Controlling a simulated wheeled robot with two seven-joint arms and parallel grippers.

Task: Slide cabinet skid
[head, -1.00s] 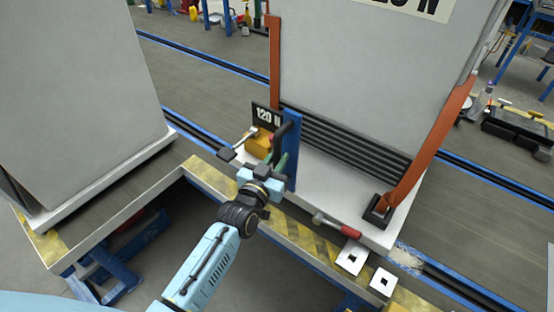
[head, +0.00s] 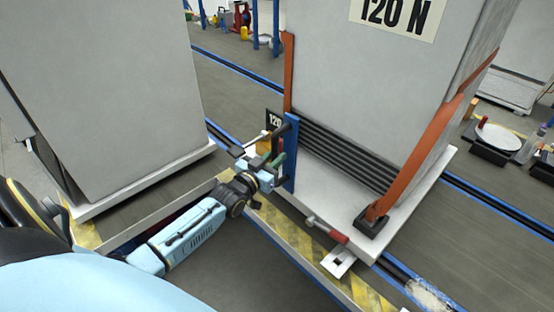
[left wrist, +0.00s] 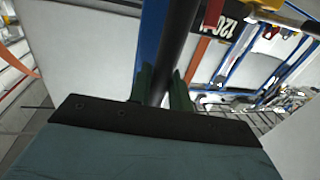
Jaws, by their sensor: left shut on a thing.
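The grey cabinet (head: 370,90) marked 120 N stands upright on its white skid (head: 325,205) at centre right, with orange straps (head: 415,160) at its sides. A blue upright (head: 291,150) with a black bar handle rises at the skid's near left end. My left gripper (head: 276,163) is shut on the black handle (left wrist: 172,50). In the left wrist view its green fingers lie on both sides of the bar. My right gripper is not in view.
Another grey cabinet (head: 105,90) on a white base stands close on the left. A red-handled lever (head: 328,230) and a white plate (head: 338,262) lie along the near edge by the yellow-black striped rail (head: 275,230). Blue-edged tracks (head: 480,215) run behind. A pale patch (head: 430,295) lies at lower right.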

